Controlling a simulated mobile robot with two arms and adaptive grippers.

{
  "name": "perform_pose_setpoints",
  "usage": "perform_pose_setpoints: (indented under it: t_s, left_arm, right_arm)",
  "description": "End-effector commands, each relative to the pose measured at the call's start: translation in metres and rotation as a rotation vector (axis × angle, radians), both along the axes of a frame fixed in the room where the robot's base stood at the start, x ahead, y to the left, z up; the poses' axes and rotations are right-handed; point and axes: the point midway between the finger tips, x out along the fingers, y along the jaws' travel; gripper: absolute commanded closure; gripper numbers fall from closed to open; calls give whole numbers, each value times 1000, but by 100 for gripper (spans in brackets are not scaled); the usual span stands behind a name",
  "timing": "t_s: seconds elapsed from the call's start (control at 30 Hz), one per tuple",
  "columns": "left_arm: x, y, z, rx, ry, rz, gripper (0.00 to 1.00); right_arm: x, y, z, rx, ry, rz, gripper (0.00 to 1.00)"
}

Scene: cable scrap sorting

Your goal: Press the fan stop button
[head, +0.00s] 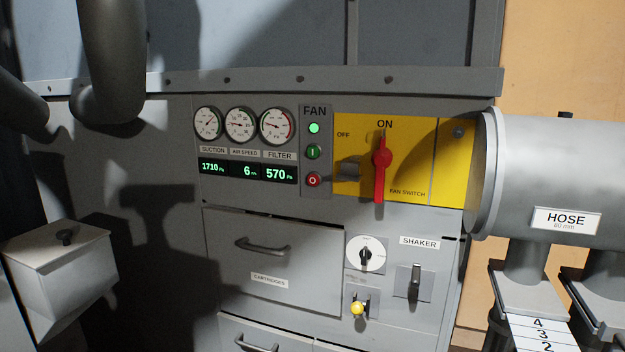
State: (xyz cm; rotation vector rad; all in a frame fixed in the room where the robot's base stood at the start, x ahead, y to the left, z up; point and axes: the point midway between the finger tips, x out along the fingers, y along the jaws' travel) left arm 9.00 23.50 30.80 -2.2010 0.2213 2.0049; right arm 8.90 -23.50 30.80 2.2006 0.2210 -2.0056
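The fan stop button (313,180) is a small round red button marked O, at the bottom of the FAN column on the grey machine panel. Above it are the green start button (313,152) marked I and a lit green lamp (314,128). Nothing covers the stop button. To its right, the red fan switch handle (379,172) stands upright on a yellow plate (420,150), below the word ON. Neither of my grippers shows in the head view.
Three gauges (241,124) and lit displays (247,171) sit left of the buttons. Below are a cartridge drawer (300,240), a yellow-tipped knob (358,308) and the shaker lever (415,280). A grey hose pipe (555,165) juts out at right. A pale lidded box (70,280) stands at lower left.

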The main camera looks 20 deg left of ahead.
Motion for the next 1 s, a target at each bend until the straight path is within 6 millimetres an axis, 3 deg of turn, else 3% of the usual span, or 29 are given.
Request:
perform_pose_setpoints:
  t_s: [0.3, 0.4, 1.0]
  left_arm:
    - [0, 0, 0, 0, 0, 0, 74]
    - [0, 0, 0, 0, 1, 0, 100]
    - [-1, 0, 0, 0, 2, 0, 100]
  right_arm:
    - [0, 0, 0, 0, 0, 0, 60]
    - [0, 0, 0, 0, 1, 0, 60]
    - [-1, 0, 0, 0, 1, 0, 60]
